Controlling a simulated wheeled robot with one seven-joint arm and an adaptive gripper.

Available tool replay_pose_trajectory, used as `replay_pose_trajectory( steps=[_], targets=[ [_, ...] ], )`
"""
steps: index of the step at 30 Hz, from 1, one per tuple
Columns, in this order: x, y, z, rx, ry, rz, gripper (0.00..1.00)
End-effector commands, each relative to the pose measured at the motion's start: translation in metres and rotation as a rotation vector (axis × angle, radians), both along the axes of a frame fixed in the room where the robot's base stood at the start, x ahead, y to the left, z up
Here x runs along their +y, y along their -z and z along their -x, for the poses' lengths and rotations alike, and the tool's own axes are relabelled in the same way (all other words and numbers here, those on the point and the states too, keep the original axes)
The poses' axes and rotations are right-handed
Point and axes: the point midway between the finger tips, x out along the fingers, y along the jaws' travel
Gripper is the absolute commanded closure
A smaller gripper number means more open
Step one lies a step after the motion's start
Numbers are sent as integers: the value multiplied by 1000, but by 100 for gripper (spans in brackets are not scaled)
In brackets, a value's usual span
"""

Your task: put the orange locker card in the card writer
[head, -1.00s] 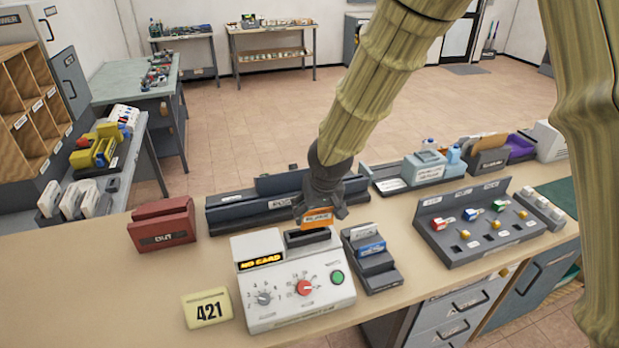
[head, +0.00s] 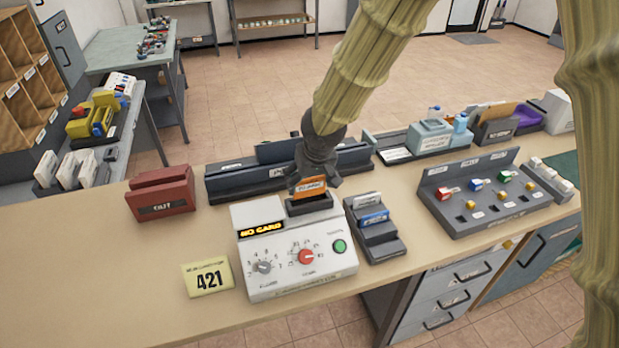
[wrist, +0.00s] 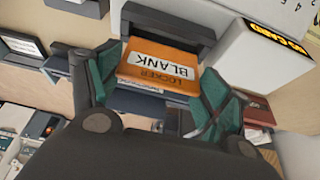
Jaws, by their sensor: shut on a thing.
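The orange locker card (head: 311,187) is upright in my gripper (head: 314,182), just above or at the dark slot at the back of the card writer (head: 298,262). In the wrist view the card (wrist: 160,70) reads "LOCKER BLANK" and sits between the two green-padded fingers of my gripper (wrist: 160,85). The card writer's slot (wrist: 170,30) lies just beyond the card there. I cannot tell whether the card's lower edge is inside the slot. The writer's display (head: 262,230) reads "NO CARD".
A card rack (head: 375,228) with a blue and a white card stands close right of the writer. A key board (head: 480,200) is at right.

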Motion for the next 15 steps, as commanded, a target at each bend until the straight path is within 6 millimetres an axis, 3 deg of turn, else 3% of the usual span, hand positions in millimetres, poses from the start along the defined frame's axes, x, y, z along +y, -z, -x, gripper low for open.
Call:
replay_pose_trajectory(
  steps=[15],
  targets=[
    [0, 3, 2, 0, -1, 0, 38]
  ],
)
